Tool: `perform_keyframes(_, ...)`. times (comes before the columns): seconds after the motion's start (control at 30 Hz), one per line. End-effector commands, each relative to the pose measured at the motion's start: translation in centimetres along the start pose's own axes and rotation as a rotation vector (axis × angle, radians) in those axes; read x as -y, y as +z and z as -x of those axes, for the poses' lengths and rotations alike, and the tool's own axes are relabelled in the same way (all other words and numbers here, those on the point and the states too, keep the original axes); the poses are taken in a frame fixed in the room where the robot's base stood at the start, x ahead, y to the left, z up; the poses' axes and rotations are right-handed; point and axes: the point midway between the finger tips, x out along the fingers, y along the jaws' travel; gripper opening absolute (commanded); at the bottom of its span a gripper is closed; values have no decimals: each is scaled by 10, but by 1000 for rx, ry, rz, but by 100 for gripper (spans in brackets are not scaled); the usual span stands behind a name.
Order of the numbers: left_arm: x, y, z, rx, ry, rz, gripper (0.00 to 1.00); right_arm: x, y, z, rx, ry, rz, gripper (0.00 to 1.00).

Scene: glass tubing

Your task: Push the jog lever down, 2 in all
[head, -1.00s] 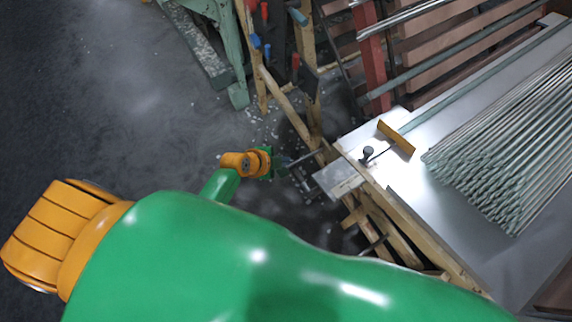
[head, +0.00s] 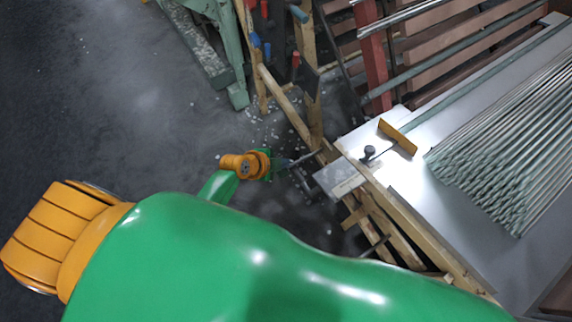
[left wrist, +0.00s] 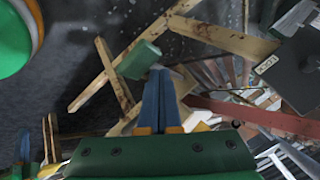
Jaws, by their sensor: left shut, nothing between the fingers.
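A small dark knob on a stem (head: 369,152) stands on the pale metal plate at the bench's near-left corner; it looks like the jog lever, upright as far as I can tell. My left gripper (head: 316,153) is to the left of the knob in the head view, apart from it. In the left wrist view its blue fingers (left wrist: 158,76) are together with nothing between them. I cannot clearly make out the lever in the left wrist view.
A pale bench (head: 405,190) carries a bundle of glass tubes (head: 505,150) and a yellow bar (head: 397,137). Wooden framing runs along its near edge. A dark box with a label (left wrist: 285,72) is at the upper right of the left wrist view. Open floor (head: 110,110) lies left.

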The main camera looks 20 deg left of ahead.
Motion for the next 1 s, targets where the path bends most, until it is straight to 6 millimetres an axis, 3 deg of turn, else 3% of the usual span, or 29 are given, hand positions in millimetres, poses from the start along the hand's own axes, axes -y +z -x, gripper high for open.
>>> perform_keyframes(1.0,-7,7,-9,0,1,0,0,0,1,-12,0,0,0,0)
